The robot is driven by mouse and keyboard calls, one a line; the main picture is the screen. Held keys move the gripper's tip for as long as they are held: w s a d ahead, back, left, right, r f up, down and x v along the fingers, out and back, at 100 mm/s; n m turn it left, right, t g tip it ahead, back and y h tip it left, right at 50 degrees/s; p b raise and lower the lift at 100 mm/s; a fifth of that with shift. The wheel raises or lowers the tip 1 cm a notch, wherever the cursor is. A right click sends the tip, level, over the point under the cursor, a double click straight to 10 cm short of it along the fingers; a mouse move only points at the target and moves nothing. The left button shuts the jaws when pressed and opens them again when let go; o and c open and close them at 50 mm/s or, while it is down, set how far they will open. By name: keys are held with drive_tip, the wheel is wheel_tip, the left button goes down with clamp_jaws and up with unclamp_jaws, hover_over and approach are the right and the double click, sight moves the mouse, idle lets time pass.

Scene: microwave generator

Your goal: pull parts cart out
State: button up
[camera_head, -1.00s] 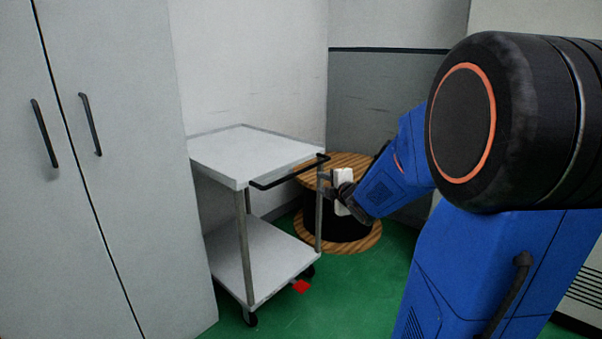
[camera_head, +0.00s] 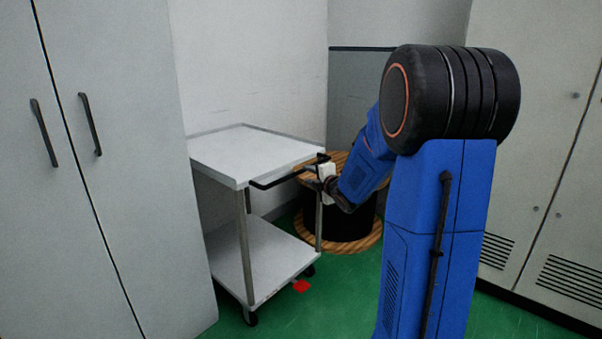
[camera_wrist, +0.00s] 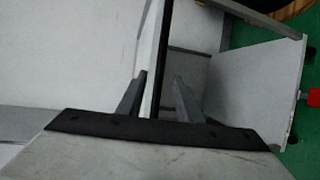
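The parts cart is a white two-shelf trolley (camera_head: 250,150) with grey posts and dark casters, standing against the wall left of centre in the head view. Its black bar handle (camera_head: 275,183) sticks out from the front edge of the top shelf. My gripper (camera_head: 321,171) is at the right end of this handle. In the wrist view the dark handle bar (camera_wrist: 163,50) runs between the two fingers of my gripper (camera_wrist: 159,80). The fingers are apart, with a gap visible on both sides of the bar. The cart's lower shelf (camera_wrist: 255,90) shows at the right there.
A wooden cable drum (camera_head: 350,240) stands on the floor behind my gripper. Tall grey cabinets (camera_head: 100,200) stand close on the cart's left, and another cabinet (camera_head: 550,180) is at the right. A red piece (camera_head: 301,286) shows low by a caster. Green floor in front is clear.

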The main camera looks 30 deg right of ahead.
sight(302, 172)
drive_tip(key=w, duration=0.3)
drive_tip(key=w+f, duration=0.1)
drive_tip(key=w, duration=0.3)
drive_tip(key=shift+w+d+f, duration=0.2)
drive_tip(key=shift+c, duration=0.4)
clamp_jaws()
